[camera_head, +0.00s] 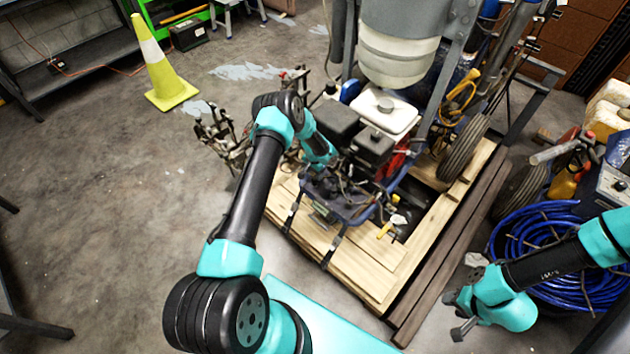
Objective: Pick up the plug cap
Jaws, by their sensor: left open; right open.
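I cannot pick out the plug cap; it is too small to make out or hidden among the dark parts of the line striper's engine (372,145). The engine, with a white tank (384,110) on top, sits on the striper above a wooden pallet (405,270). My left gripper (335,172) is open and reaches down beside the engine's near left side. Its fingertips are hard to tell from the dark machine parts, and I cannot tell whether it touches anything. My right gripper (457,314) is open and empty at the lower right, right of the pallet.
A coiled blue hose (545,245) lies at the right, near my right arm. The striper's wheel (463,148) and frame stand right of the engine. A yellow-green cone (160,65) stands at the upper left. The concrete floor at the left is mostly clear.

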